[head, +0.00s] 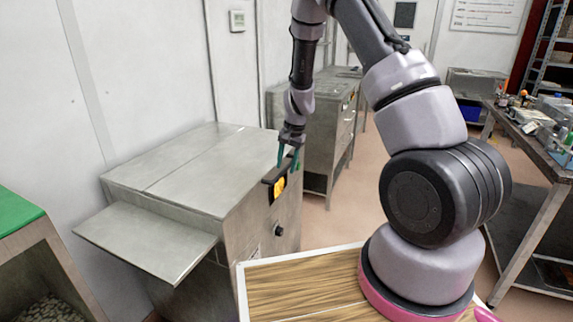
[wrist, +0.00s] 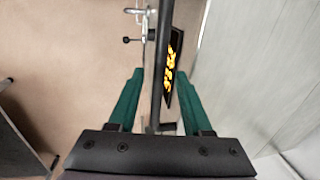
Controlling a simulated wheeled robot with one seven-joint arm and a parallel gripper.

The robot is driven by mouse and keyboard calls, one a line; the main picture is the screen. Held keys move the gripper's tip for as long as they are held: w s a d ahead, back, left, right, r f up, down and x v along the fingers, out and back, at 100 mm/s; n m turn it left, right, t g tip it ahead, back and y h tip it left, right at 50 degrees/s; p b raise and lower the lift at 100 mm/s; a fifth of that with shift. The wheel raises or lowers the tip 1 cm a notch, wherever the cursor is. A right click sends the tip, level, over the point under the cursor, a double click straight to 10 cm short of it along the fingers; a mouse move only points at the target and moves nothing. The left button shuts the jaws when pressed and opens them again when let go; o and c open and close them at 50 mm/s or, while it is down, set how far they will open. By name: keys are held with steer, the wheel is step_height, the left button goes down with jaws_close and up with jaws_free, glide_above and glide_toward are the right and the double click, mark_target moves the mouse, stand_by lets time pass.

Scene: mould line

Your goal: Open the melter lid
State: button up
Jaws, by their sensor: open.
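The melter (head: 245,235) is a grey metal cabinet at the left middle of the head view. Its flat lid (head: 190,165) lies closed on top. A dark handle bar (head: 277,170) runs along the front edge, above a glowing orange panel (head: 279,187). My gripper (head: 288,160) points down at this edge with its green fingers apart. In the wrist view, the open fingers (wrist: 160,75) stand either side of the dark handle bar (wrist: 164,45), with the orange panel (wrist: 171,68) beyond. I cannot tell whether either finger touches the bar.
A metal side shelf (head: 145,240) juts out from the melter's near side. A green-topped bin (head: 15,210) stands at the left. Another grey cabinet (head: 325,115) stands behind. A cluttered workbench (head: 540,150) is at the right. My wood-topped base is close in front.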

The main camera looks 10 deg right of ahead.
jaws_close()
stand_by(1.4)
